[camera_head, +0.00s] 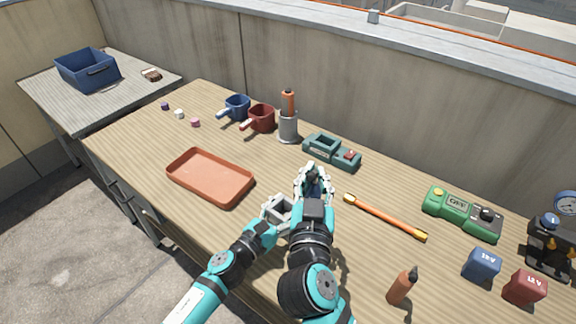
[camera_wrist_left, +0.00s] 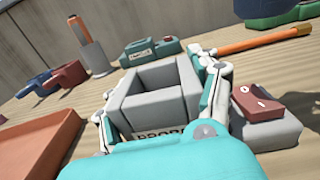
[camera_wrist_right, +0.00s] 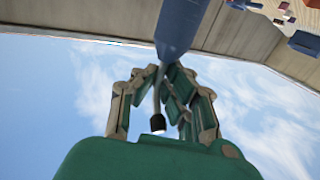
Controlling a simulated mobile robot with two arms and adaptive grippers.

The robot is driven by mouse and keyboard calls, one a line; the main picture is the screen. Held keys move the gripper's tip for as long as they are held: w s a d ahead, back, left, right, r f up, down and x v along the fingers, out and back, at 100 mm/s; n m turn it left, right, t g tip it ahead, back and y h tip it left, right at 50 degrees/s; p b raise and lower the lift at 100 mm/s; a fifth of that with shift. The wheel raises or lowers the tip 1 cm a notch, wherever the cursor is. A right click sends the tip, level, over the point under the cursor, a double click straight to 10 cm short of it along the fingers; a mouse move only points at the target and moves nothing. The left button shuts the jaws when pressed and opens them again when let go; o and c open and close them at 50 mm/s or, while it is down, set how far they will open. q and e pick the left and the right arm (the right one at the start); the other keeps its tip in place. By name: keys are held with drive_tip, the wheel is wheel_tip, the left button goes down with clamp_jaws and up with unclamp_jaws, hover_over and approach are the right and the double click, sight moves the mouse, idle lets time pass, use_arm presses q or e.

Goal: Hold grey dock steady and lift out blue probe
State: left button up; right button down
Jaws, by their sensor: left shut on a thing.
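The grey dock (camera_wrist_left: 155,90) stands on the table between the fingers of my left gripper (camera_wrist_left: 158,108), which is shut on it. Its square pocket looks empty, and a grey part with a red piece (camera_wrist_left: 262,99) shows beside it. In the head view the dock (camera_head: 277,212) is partly hidden by my arms. My right gripper (camera_head: 314,182) is above the table just right of the dock. A thin stem with a black tip (camera_wrist_right: 158,123) shows near the fingers in the right wrist view.
An orange tray (camera_head: 210,178) lies to the left. Mugs (camera_head: 260,118), a metal cup (camera_head: 288,126) with an orange-handled tool and a green-grey device (camera_head: 331,151) stand behind. An orange rod (camera_head: 385,216) and a green meter (camera_head: 462,214) lie right.

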drive_tip(key=s+d, duration=0.5)
drive_tip(key=d, duration=0.2)
drive_tip(key=shift+s+d, duration=0.3)
use_arm(q)
drive_tip(key=o, duration=1.7)
drive_tip(key=shift+c, duration=0.2)
drive_tip(key=shift+v, duration=4.5)
use_arm(e)
drive_tip(key=shift+f, duration=0.2)
